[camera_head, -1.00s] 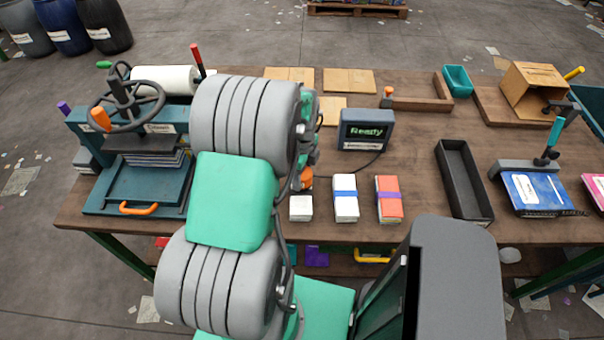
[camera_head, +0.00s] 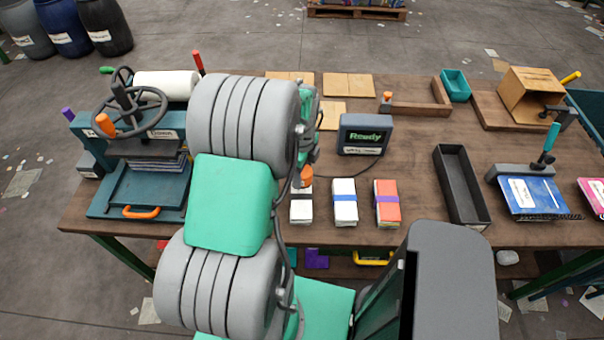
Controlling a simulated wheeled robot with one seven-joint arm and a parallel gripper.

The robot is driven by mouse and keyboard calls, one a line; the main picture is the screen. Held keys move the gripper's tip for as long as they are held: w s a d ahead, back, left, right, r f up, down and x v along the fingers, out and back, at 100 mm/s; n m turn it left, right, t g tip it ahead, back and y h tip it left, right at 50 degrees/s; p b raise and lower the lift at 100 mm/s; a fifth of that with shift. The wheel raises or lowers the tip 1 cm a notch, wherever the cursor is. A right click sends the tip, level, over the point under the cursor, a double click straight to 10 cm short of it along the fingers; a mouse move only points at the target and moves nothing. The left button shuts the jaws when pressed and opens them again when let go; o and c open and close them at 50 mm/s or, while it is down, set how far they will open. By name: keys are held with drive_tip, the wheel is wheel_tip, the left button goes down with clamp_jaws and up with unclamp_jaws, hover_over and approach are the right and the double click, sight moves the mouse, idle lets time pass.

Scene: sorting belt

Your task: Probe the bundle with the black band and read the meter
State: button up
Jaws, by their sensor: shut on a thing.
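Three paper bundles lie in a row near the table's front edge. The left one, a white bundle (camera_head: 301,210), is partly covered by my arm, and its band cannot be made out clearly. The middle white bundle (camera_head: 345,210) has a blue band, and the right red-and-white bundle (camera_head: 388,211) has a purple band. The meter (camera_head: 366,135) stands behind them and its screen reads "Ready". My gripper (camera_head: 305,164) is mostly hidden behind my wrist. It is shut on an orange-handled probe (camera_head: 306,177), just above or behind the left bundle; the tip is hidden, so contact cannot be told.
A press with a handwheel (camera_head: 130,115) stands at the left. A long black tray (camera_head: 462,185) lies right of the bundles, with a blue clamped pad (camera_head: 537,196) beyond. A cable runs from the meter toward my gripper. Bare table lies between the meter and the tray.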

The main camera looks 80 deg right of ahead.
drive_tip(key=shift+r+p, duration=1.45)
drive_tip(key=shift+r, duration=1.1)
